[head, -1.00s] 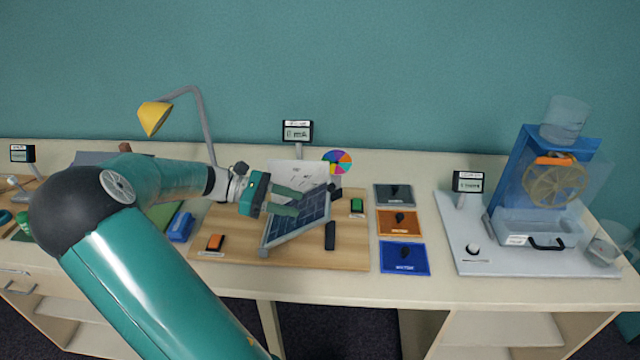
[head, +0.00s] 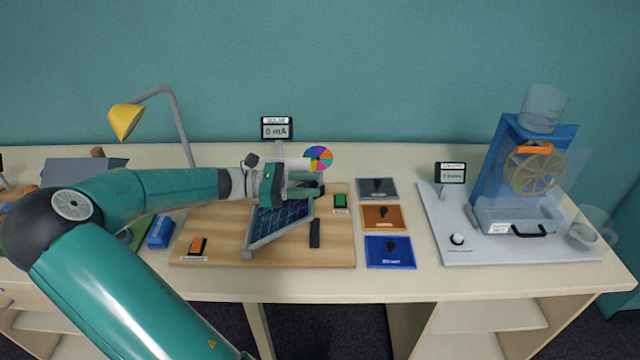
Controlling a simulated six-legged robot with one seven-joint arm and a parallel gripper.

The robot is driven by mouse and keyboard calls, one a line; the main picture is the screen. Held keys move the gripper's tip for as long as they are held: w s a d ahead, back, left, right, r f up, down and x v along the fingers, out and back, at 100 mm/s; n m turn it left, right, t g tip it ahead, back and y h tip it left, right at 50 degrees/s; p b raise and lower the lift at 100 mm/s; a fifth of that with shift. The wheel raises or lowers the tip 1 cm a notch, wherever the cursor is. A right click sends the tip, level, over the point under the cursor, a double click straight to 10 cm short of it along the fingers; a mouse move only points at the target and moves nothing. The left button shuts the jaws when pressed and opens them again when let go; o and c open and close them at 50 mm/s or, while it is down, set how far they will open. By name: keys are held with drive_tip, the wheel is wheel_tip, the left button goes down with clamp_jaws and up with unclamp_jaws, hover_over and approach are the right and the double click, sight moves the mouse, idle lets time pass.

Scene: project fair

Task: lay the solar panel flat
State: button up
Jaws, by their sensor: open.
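The solar panel (head: 276,224) is a dark blue gridded plate with a pale grey frame. It stands tilted on the wooden board (head: 215,222), its lower edge toward the front left. My gripper (head: 312,184) comes in from the left, above the panel's upper part, with its fingers pointing right. It is open and holds nothing. It hides the panel's far edge and most of the white card behind. I cannot tell whether the fingers touch the panel.
A meter (head: 277,130), a coloured disc (head: 318,158) and a yellow lamp (head: 126,121) stand behind. On the board are an orange switch (head: 198,246), a green switch (head: 340,203) and a black piece (head: 314,234). Coloured plates (head: 388,251) and a water-wheel stand (head: 535,170) are to the right.

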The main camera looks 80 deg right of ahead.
sight(323, 188)
drive_tip(key=shift+x, duration=1.65)
clamp_jaws()
drive_tip(key=shift+s+f, duration=0.2)
drive_tip(key=shift+f, duration=0.15)
drive_tip(key=s+f+t, duration=0.1)
drive_tip(key=f+t, duration=0.1)
drive_tip(key=f, duration=0.1)
drive_tip(key=s+f+t+y, duration=0.1)
drive_tip(key=s+f+t, duration=0.1)
drive_tip(key=f, duration=0.2)
drive_tip(key=s+d+f+t, duration=0.1)
drive_tip(key=f+t, duration=0.1)
drive_tip(key=f, duration=0.2)
drive_tip(key=shift+s+d+f, duration=0.1)
drive_tip(key=shift+s+f, duration=0.1)
drive_tip(key=shift+s, duration=0.15)
drive_tip(key=shift+f+t+y, duration=0.3)
drive_tip(key=shift+f+t, duration=0.3)
drive_tip(key=shift+f, duration=0.35)
